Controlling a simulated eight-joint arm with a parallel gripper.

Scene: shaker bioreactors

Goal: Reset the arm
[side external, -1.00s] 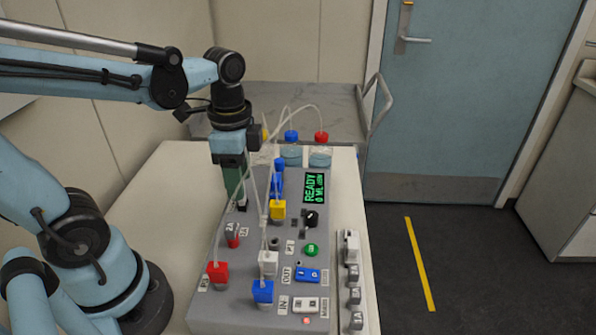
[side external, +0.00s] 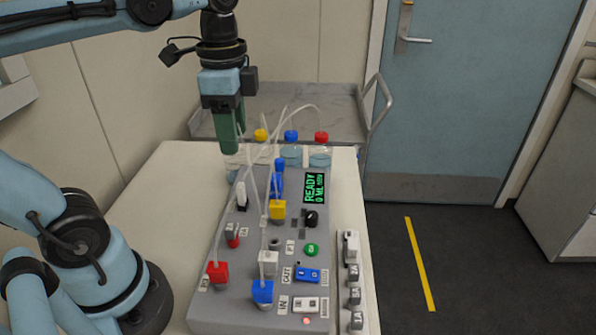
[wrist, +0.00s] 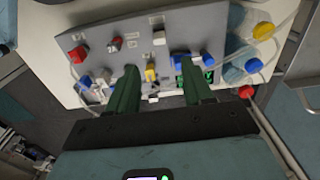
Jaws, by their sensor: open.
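My gripper (side external: 232,133) has green fingers and points down above the far left part of the grey bioreactor panel (side external: 215,300). It is clear of the panel and holds nothing. In the wrist view the two green fingers of my gripper (wrist: 160,85) stand apart, with the panel (wrist: 120,22) beyond them. The panel's lit display (side external: 314,188) reads READY. A white upright part (side external: 241,195) stands on the panel below my gripper.
Capped bottles, including one with a red cap (side external: 321,137) and one with a blue cap (side external: 291,136), stand behind the panel. Thin tubes arch over the panel close to my gripper. A grey-topped cart (side external: 300,97) is at the back. A small rack (side external: 355,290) lies to the right.

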